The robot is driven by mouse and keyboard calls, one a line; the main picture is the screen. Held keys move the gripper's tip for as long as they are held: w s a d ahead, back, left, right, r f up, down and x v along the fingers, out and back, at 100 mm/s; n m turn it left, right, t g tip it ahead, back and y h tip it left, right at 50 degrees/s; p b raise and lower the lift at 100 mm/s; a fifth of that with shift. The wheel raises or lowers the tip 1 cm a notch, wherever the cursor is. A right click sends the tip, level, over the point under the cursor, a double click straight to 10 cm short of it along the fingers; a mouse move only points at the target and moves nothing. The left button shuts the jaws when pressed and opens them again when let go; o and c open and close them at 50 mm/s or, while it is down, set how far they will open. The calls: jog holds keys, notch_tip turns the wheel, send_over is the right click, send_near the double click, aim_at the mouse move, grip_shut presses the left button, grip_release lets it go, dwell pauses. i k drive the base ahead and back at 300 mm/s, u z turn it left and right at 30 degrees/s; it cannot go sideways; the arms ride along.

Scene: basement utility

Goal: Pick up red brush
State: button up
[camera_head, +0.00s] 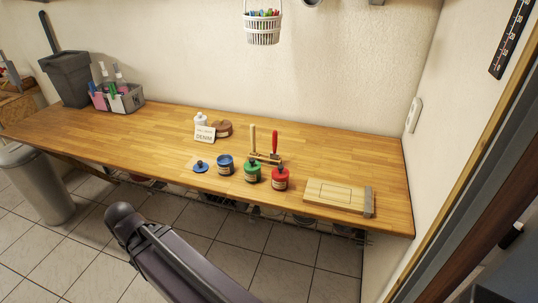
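The red brush (275,143) stands upright at the right end of a small wooden holder (265,158) on the workbench. Its red handle points up and its lower end is hidden in or behind the holder. A pale wood-handled brush (252,139) stands upright to its left in the same holder. My dark arm rises from the bottom of the picture, in front of the bench and apart from the red brush. My gripper does not show.
The bench (130,129) holds a red jar (280,179), green jar (252,172) and blue jar (225,166) in front of the brushes. A wooden board (335,195) lies right. Clear bench lies behind and right of the holder.

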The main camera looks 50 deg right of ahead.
aim_at(273, 155)
jog(key=z, duration=1.6)
jog(key=i, duration=0.15)
jog(key=z, duration=0.15)
